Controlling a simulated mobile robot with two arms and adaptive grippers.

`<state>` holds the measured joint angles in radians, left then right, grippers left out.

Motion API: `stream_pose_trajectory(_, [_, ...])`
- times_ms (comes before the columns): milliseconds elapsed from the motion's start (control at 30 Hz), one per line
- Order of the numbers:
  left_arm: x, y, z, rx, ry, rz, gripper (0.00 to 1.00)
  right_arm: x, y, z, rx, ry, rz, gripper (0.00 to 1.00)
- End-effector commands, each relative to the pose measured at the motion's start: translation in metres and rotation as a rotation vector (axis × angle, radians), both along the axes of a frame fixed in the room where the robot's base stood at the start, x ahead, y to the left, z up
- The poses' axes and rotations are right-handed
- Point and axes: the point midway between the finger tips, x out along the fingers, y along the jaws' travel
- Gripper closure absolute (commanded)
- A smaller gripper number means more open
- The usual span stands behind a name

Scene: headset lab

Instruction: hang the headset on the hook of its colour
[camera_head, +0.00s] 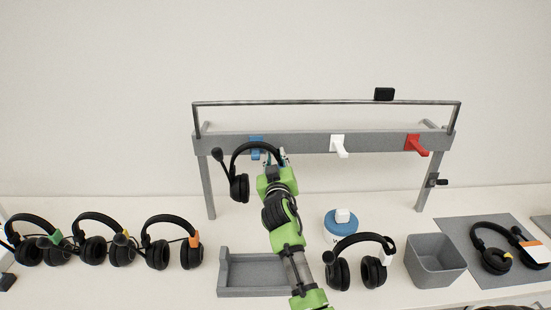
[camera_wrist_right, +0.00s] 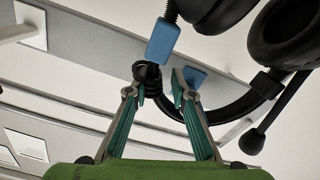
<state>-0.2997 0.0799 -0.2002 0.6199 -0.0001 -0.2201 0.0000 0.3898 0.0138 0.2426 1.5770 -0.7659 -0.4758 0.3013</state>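A black headset (camera_head: 239,187) with a boom microphone hangs from my right gripper (camera_head: 283,160), in front of the rail near the blue hook (camera_head: 257,140). In the right wrist view the fingers of my right gripper (camera_wrist_right: 157,88) close around the black headband (camera_wrist_right: 235,110); the ear cups (camera_wrist_right: 285,30) are at the upper right. A blue tag (camera_wrist_right: 163,42) shows just beyond the fingertips. Whether the band touches or rests on the hook I cannot tell. A white hook (camera_head: 338,145) and a red hook (camera_head: 416,145) sit to the right. My left gripper is out of view.
Several other headsets stand at the left (camera_head: 95,238) and right (camera_head: 358,262). A grey tray (camera_head: 224,274), a blue-topped round container (camera_head: 341,224) and a grey bin (camera_head: 436,262) stand below the rack (camera_head: 300,142). A grey mat (camera_head: 462,228) lies at far right.

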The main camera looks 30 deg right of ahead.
Motion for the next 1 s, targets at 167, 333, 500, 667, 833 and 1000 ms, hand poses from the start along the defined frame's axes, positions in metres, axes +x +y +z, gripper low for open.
stream_pose_trajectory(167, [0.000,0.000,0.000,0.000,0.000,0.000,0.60,0.000,0.000,0.001,-0.001,-0.001,0.000,0.60])
stream_pose_trajectory(333, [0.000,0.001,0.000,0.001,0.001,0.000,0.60,0.000,0.000,-0.001,0.000,0.002,-0.001,0.60])
stream_pose_trajectory(500, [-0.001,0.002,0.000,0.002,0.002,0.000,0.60,-0.006,0.004,-0.001,0.001,0.001,0.001,0.60])
stream_pose_trajectory(667, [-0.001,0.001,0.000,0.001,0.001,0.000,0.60,-0.024,0.016,-0.002,0.001,0.001,0.002,0.60])
stream_pose_trajectory(833, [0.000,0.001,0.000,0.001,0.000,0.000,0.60,-0.053,0.033,-0.001,0.002,0.001,0.001,0.60])
stream_pose_trajectory(1000, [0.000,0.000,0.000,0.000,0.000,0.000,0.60,-0.079,0.049,-0.002,0.003,0.001,0.000,0.60])
